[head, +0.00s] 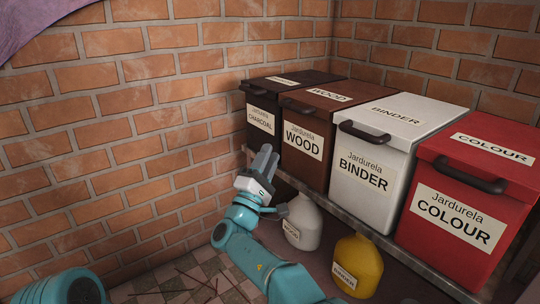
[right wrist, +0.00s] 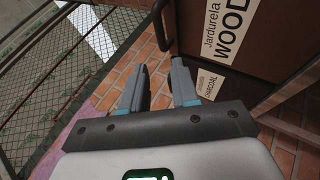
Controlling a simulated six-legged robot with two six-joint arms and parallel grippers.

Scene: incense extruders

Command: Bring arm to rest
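My right arm reaches up from the bottom of the head view. Its grey-fingered gripper (head: 266,153) points upward in front of the brick wall, left of and near the charcoal bin (head: 262,117). In the right wrist view the gripper (right wrist: 160,66) has its two fingers apart with nothing between them, so it is open and empty. The wood bin (right wrist: 230,40) is close beyond its fingers on the right there. A teal part of my body shows at the lower left of the head view, but my left gripper is not visible.
The brown wood bin (head: 306,135), white binder bin (head: 370,178) and red colour bin (head: 450,215) stand in a row on a shelf (head: 345,217). Below are a white jug (head: 302,226) and a yellow jug (head: 357,268). Brick wall (head: 110,150) lies behind; sticks litter the tiled floor.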

